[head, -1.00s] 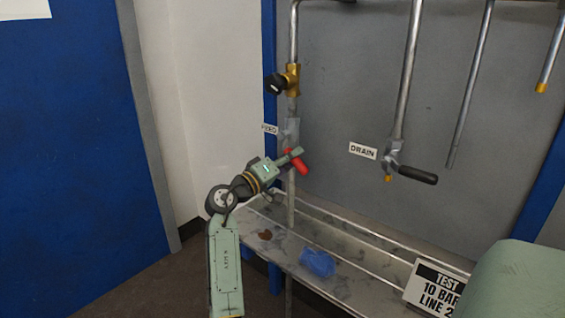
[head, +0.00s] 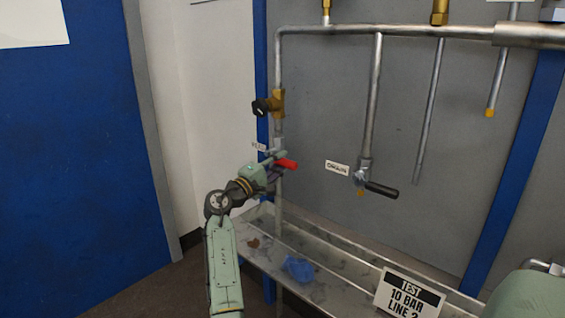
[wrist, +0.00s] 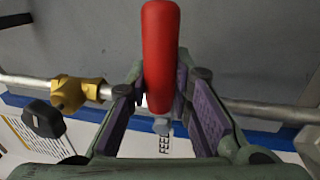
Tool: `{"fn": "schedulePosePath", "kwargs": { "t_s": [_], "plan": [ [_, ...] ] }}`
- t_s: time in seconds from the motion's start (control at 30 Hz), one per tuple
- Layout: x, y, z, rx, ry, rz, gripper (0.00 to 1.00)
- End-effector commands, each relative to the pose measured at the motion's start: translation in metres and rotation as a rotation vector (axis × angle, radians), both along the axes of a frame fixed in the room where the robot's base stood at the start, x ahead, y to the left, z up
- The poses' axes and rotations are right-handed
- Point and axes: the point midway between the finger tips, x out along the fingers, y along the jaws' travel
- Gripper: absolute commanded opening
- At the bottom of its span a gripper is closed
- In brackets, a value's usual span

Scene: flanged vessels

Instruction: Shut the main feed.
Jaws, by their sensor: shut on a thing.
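The red feed lever (head: 287,164) is on the vertical pipe at the left, beside the FEED label (head: 258,146). It points right and slightly down in the head view, across the pipe. My gripper (head: 276,170) is at the lever from below left. In the wrist view the red lever (wrist: 161,55) stands between the purple pads of my gripper (wrist: 165,90), which is shut on it. The lever's free end extends beyond the fingers. The FEED label (wrist: 166,143) shows sideways behind it. The valve body is mostly hidden by the fingers.
A brass valve (head: 277,103) with a black knob (head: 260,107) sits just above on the same pipe. A black-handled drain valve (head: 380,189) hangs to the right by a DRAIN label (head: 337,167). Below is a metal tray (head: 335,278) with a blue cloth-like item (head: 298,269).

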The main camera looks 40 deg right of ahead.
Motion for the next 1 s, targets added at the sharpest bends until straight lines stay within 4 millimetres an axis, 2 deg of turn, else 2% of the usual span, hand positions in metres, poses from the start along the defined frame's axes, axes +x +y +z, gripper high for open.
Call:
{"fn": "schedulePosePath", "kwargs": {
  "t_s": [0.47, 0.5, 0.8, 1.0],
  "plan": [
    [0.0019, 0.0006, 0.0030, -0.005, 0.018, 0.002, 0.00],
    [0.0020, 0.0007, 0.0031, -0.005, 0.019, 0.003, 0.21],
    [0.0016, 0.0005, 0.0023, -0.003, 0.017, 0.003, 0.41],
    [0.0013, 0.0002, 0.0017, -0.002, 0.016, 0.002, 0.41]
  ]
}}
